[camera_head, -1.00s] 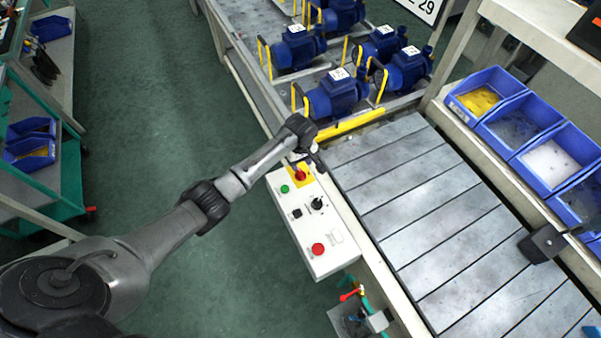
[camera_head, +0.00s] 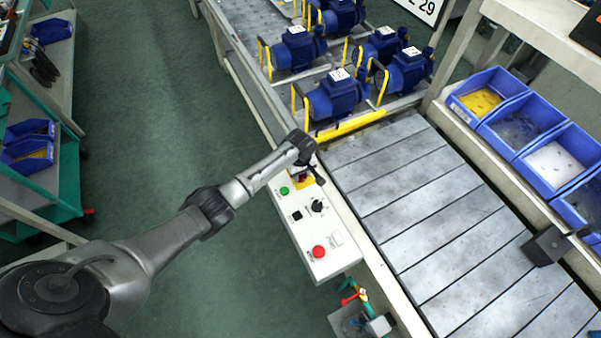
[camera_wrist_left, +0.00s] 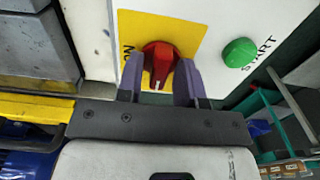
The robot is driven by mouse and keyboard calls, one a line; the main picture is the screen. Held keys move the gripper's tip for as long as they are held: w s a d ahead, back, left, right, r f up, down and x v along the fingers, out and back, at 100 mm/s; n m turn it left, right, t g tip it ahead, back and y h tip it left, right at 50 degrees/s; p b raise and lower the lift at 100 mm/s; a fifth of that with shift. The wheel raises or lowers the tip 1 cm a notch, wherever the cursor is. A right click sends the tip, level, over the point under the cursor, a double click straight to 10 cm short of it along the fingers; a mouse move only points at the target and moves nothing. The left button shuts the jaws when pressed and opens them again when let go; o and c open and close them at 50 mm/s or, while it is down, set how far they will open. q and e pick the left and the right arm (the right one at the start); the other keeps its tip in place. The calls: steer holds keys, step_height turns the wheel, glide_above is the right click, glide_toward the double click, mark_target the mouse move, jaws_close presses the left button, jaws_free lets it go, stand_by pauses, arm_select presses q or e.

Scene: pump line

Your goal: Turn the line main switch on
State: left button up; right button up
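The line main switch is a red rotary knob (camera_wrist_left: 160,62) on a yellow plate (camera_wrist_left: 190,38), on the white control panel (camera_head: 325,262). In the left wrist view, "ON" is printed at the plate's left edge. My left gripper (camera_wrist_left: 160,80) is open, with one finger on each side of the knob. I see no clear grip, and I cannot tell whether the fingertips touch it. In the head view the left gripper (camera_head: 307,173) is over the panel's far end and hides most of the knob. My right gripper is not in view.
The panel also has a green START button (camera_head: 284,190), a black selector (camera_head: 317,206) and a red button (camera_head: 318,251). A conveyor (camera_head: 430,200) runs at the right, with blue pumps (camera_head: 335,95) behind. Blue bins (camera_head: 550,163) line the right side. Green floor is open at left.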

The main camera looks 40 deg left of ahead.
arm_select(q)
jaws_close()
